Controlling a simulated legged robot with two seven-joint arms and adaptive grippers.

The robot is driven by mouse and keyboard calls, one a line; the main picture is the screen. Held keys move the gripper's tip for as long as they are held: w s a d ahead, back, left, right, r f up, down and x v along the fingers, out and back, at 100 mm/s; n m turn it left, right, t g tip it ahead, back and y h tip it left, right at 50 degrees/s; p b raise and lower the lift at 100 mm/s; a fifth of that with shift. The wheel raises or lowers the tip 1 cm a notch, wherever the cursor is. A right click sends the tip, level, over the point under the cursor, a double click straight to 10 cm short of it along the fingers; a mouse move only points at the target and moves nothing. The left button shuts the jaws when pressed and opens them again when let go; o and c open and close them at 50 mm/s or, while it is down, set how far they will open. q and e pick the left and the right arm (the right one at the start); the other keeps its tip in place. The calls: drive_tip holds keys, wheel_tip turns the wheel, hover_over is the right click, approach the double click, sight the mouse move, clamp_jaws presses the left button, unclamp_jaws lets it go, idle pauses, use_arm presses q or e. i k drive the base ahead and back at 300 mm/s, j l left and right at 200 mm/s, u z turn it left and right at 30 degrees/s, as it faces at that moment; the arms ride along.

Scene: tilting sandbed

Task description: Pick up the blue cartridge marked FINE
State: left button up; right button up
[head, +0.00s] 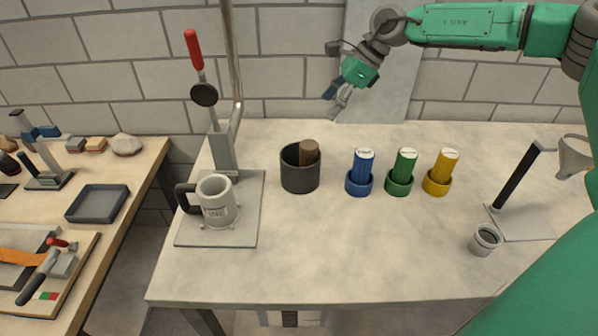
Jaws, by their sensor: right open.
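The blue cartridge (362,163) stands upright, leaning slightly, in a blue ring-shaped holder (359,189) near the middle of the light table. Its white top carries a mark too small to read. My right gripper (335,100) is open and empty. It hangs from my green arm, above and to the left of the blue cartridge in the picture, in front of the block wall and clear of the cartridge. My left gripper is not in view.
A green cartridge (405,164) and a yellow cartridge (443,164) stand in holders to the right. A dark cup (300,178) is on the left, beyond it a press with a mug (215,200). A funnel stand (515,178) and small grey cup (485,241) are right. The table front is clear.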

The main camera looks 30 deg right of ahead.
sight(364, 156)
drive_tip(key=k+j, duration=0.8)
drive_tip(key=j, duration=0.1)
